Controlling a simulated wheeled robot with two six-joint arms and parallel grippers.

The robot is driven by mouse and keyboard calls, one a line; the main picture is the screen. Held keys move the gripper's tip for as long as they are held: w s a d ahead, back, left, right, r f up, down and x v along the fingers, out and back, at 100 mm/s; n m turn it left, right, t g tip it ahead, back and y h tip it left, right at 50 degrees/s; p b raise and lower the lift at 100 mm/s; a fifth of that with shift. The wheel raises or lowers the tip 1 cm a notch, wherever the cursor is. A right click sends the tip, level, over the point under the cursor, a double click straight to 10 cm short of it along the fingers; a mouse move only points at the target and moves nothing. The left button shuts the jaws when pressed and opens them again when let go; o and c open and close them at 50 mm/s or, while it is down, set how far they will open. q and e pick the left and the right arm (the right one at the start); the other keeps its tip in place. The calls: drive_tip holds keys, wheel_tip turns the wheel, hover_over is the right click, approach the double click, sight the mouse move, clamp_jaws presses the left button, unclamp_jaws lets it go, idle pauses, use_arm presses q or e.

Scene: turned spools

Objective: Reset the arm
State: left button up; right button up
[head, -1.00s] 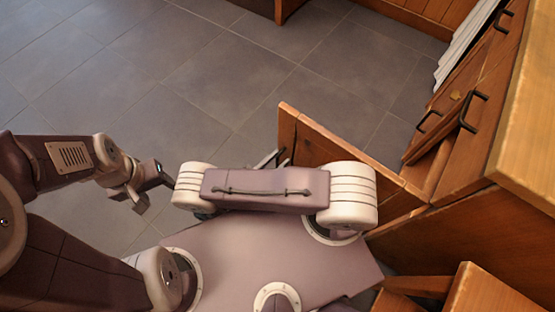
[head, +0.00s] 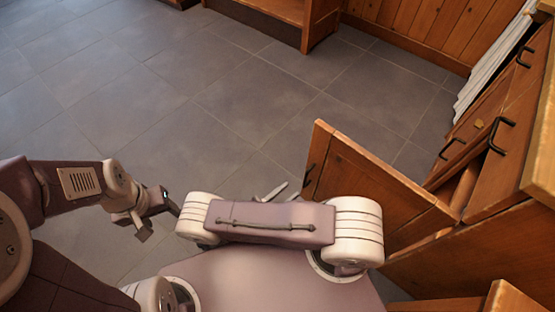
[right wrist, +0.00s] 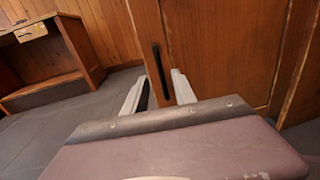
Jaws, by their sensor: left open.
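My left gripper (head: 161,222) hangs open and empty over the floor at the left of the head view, its two fingers apart. My right gripper (head: 271,192) sticks out beyond my folded right arm, partly hidden by it. In the right wrist view my right gripper (right wrist: 158,94) has its two pale fingers spread. The wooden cabinet door (head: 360,185) stands ajar to the right of it. Its dark handle (right wrist: 161,73) appears between the fingers in the right wrist view, but the fingers do not close on it.
Another wooden piece (head: 322,25) stands at the back. The grey tiled floor (head: 200,110) ahead and left is clear.

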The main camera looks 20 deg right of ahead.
drive_tip(key=w+d+r+m+g+y, duration=0.1)
drive_tip(key=w+d+r+m+g, duration=0.2)
drive_tip(key=w+r+m+g, duration=0.35)
drive_tip(key=s+d+r+m+g+y+p, duration=0.1)
drive_tip(key=s+d+r+m+g+y, duration=0.45)
drive_tip(key=r+m, duration=0.3)
drive_tip(key=s+a+r+m+t+y, duration=0.2)
drive_tip(key=s+a+m+t+y, duration=0.2)
drive_tip(key=a+m+t+y, duration=0.45)
wheel_tip(320, 180, up, 38)
drive_tip(key=w+d+n+g+y+p, duration=0.1)
drive_tip(key=w+y+p, duration=0.1)
drive_tip(key=p, duration=3.6)
drive_tip(key=shift+w+f+g+p, duration=0.25)
drive_tip(key=shift+w+g+p, duration=0.1)
